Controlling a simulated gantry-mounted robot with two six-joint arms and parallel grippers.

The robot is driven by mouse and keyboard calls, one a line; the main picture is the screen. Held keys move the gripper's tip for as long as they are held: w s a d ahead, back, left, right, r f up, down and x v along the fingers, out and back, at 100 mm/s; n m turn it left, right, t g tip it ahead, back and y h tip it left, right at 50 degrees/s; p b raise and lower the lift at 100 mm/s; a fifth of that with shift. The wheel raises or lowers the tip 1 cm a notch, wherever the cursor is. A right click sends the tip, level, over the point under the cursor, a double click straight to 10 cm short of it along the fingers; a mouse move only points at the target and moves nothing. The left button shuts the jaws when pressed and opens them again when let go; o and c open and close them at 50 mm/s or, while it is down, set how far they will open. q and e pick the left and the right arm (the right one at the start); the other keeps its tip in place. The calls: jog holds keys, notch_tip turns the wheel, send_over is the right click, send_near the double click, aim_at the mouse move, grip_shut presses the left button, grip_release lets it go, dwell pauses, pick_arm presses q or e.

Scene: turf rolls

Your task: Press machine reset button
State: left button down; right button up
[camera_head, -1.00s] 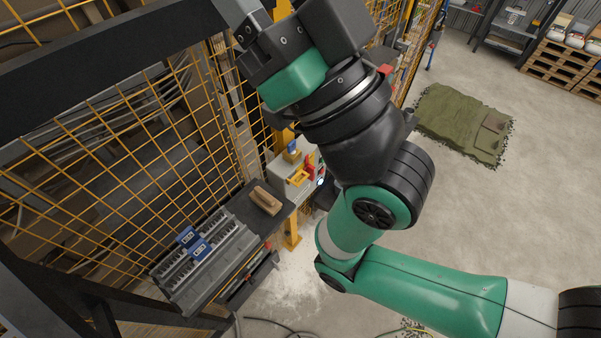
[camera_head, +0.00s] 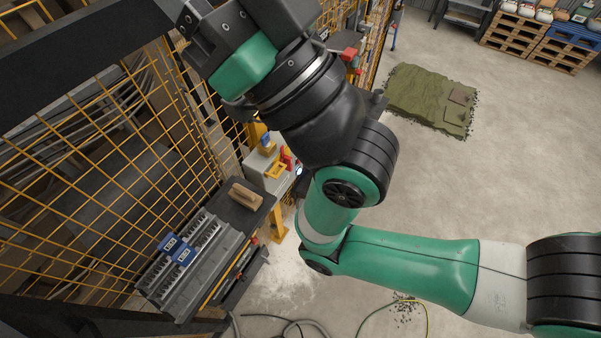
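A pale grey control box (camera_head: 258,168) stands beside the yellow mesh fence, at the end of a dark shelf. It carries a blue-topped part (camera_head: 266,141), a yellow part (camera_head: 275,171), a red part (camera_head: 287,158) and a small bright bluish-white round spot (camera_head: 299,170) at its right edge. I cannot tell which one is the reset button. My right arm comes in from the right and passes over and beside the box. Its wrist and dark gripper body are at the top, above the box. The fingertips are not visible. My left gripper is not in view.
The yellow mesh fence (camera_head: 108,150) stands on the left. The shelf holds a wooden-looking block (camera_head: 245,195) and a grey rack with blue labels (camera_head: 190,262). A green turf piece (camera_head: 425,95) lies on open floor. Hoses lie below; pallets (camera_head: 510,38) stand at the back right.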

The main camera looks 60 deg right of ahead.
grip_shut()
dwell(1.6)
